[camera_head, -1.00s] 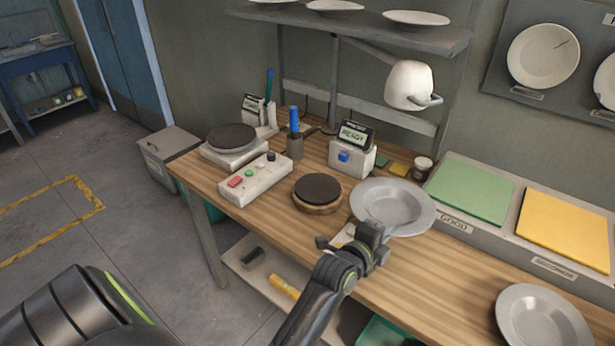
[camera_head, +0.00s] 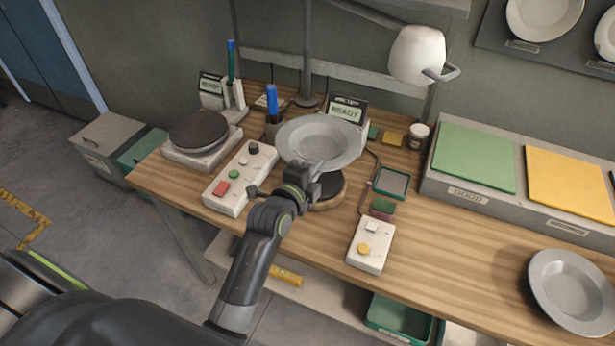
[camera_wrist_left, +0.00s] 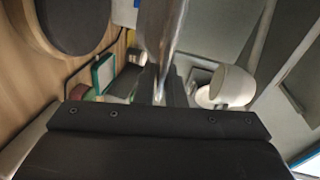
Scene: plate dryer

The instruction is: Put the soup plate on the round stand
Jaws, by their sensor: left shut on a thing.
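The grey soup plate (camera_head: 318,140) is held by its near rim in my left gripper (camera_head: 312,172), which is shut on it. The plate is in the air, above and a little behind the round stand (camera_head: 328,190), a dark disc on a wooden base. The plate and gripper hide part of the stand. In the left wrist view the plate (camera_wrist_left: 163,30) shows edge-on between the fingers, and the round stand (camera_wrist_left: 75,22) is at the upper left. My right gripper is not in view.
A button box (camera_head: 240,178) stands left of the stand, and a small box with a yellow button (camera_head: 370,245) to its right. A READY display (camera_head: 346,112) stands behind the plate. Another grey plate (camera_head: 570,290) lies at the right. A white lamp (camera_head: 416,55) hangs above.

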